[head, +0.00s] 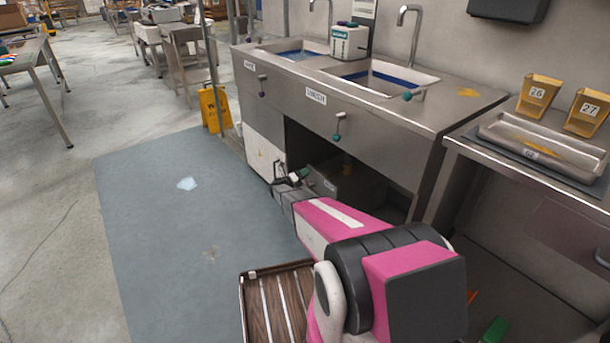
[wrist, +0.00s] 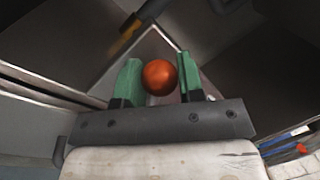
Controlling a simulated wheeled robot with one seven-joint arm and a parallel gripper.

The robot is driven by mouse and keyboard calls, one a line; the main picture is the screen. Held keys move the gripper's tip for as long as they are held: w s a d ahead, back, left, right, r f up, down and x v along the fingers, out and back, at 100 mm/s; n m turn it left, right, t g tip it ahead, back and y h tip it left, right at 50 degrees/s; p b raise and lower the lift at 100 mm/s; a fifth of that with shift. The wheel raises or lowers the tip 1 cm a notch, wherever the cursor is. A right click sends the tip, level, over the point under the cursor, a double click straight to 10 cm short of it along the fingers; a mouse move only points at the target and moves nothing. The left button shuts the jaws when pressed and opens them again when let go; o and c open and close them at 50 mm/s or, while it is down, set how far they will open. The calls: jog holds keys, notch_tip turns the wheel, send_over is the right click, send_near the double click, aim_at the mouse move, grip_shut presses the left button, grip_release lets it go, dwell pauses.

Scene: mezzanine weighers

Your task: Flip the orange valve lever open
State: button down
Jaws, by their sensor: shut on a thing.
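The orange valve lever shows in the wrist view as a round orange knob (wrist: 159,77) between the two green fingers. Its shaft and valve body are mostly hidden behind the knob, so I cannot tell the lever's angle. My gripper (wrist: 160,80) is shut on the knob. In the head view my gripper (head: 298,176) is low at the open front under the sink counter, just right of a white panel. I cannot make out the orange knob in that view.
The steel sink counter (head: 390,145) overhangs my gripper. Levers with teal knobs (head: 337,137) stick out of its front. A white panel (head: 264,155) stands close to the left of my gripper. A yellow floor sign (head: 213,110) stands farther left.

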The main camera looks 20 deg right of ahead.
jog(key=shift+a, duration=0.1)
jog(key=c, duration=0.8)
grip_release()
jog(key=shift+o, duration=0.2)
jog(key=v, duration=1)
jog(key=shift+a, duration=0.4)
jog(key=shift+s+f, duration=0.1)
jog(key=shift+s, duration=0.05)
